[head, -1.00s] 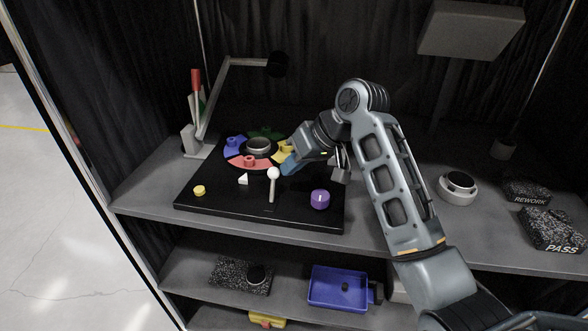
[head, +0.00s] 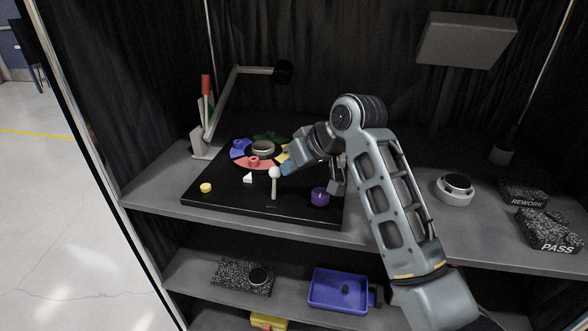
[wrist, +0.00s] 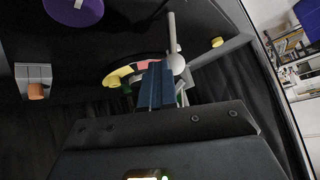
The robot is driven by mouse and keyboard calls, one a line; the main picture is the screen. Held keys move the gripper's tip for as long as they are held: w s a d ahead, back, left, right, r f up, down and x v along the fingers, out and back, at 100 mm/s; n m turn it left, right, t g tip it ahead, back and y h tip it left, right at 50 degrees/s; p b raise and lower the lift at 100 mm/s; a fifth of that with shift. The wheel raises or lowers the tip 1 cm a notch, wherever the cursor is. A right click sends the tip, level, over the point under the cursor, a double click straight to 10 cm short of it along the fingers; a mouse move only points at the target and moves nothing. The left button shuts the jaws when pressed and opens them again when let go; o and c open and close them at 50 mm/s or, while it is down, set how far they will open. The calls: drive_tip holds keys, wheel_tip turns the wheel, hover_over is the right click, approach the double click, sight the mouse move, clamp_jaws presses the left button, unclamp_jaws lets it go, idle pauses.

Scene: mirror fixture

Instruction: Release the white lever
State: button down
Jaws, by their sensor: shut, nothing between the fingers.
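The white lever (head: 274,188) stands upright on the black board (head: 230,205), its round white ball at the top. In the wrist view its ball and rod (wrist: 177,62) show just beyond and to the right of the fingertips. My gripper (head: 288,167) is close behind and to the right of the ball in the head view. Its blue fingers (wrist: 155,88) are shut together with nothing between them. I cannot tell whether they touch the ball.
A purple knob (head: 320,197), a yellow button (head: 206,188) and a white wedge (head: 247,178) are on the board. A coloured ring (head: 254,163) lies behind. A red-topped lever (head: 206,86) and lamp arm stand at back left. A round grey device (head: 455,190) is at right.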

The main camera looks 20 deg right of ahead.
drive_tip(key=t, duration=0.1)
drive_tip(key=s+a+b, duration=0.1)
drive_tip(key=s+a+n+t+h, duration=0.1)
drive_tip(key=shift+s+f+t+b, duration=0.25)
drive_tip(key=shift+t+b, duration=0.05)
drive_tip(key=shift+s+a+f+n+t+h+b, duration=0.15)
drive_tip(key=shift+s+a+n+t+h+b, duration=0.3)
drive_tip(key=shift+t+b, duration=0.3)
drive_tip(key=shift+s+a+f+n+t+h+b, duration=0.1)
drive_tip(key=shift+s+a+n+t+h+b, duration=0.2)
drive_tip(key=shift+s+t+b, duration=0.4)
drive_tip(key=shift+w+d, duration=0.1)
drive_tip(key=shift+w, duration=0.05)
drive_tip(key=shift+r, duration=0.2)
drive_tip(key=shift+r+p, duration=0.75)
drive_tip(key=shift+p, duration=0.1)
